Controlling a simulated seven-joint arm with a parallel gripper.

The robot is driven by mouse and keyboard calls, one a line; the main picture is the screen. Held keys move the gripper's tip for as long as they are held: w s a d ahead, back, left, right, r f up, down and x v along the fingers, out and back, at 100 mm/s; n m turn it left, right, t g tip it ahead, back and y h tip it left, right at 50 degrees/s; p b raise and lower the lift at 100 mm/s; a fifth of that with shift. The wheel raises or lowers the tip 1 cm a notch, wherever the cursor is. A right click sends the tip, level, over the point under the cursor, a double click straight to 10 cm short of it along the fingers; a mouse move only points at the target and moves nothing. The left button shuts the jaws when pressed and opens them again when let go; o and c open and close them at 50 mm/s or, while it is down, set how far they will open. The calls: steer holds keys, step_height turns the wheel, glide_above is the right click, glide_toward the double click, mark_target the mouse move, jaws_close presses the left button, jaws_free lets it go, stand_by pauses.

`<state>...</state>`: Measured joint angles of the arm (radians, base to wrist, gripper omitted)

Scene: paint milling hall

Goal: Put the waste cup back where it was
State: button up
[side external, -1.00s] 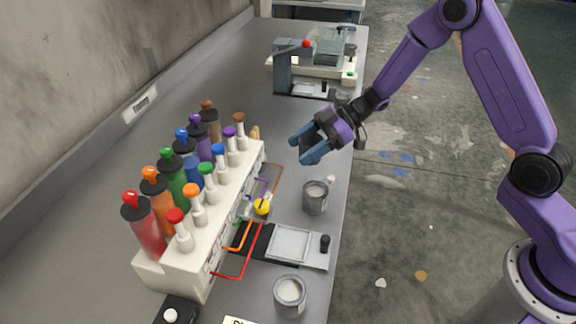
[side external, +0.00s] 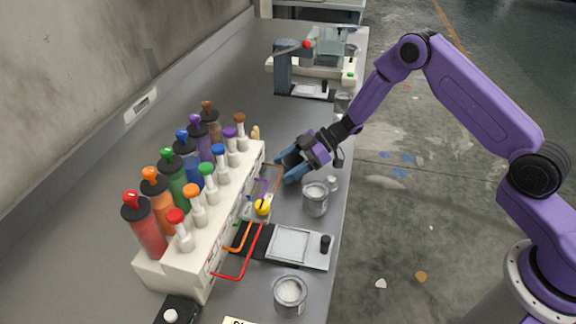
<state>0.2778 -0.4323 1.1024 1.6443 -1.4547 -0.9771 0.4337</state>
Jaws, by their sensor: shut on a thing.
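My gripper (side external: 288,168) is low over the bench, between the bottle rack and the middle grey tin. Its blue fingers are shut on a dark thing (side external: 291,157), which I take to be the waste cup; the fingers hide most of it. I cannot tell whether its bottom touches the bench. An orange-brown outline (side external: 279,180) on the bench lies just below and left of the fingers.
A rack (side external: 210,235) of colored bottles stands to the left. A grey tin (side external: 315,200) stands close in front of my gripper, with another tin (side external: 290,295) nearer and one (side external: 344,101) farther back. A flat plate device (side external: 292,246) and a grey machine (side external: 300,75) also occupy the bench.

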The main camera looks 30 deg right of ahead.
steer(key=shift+f, duration=0.1)
steer(key=o, duration=1.1)
steer(key=shift+o, duration=0.2)
steer(key=v, duration=1.2)
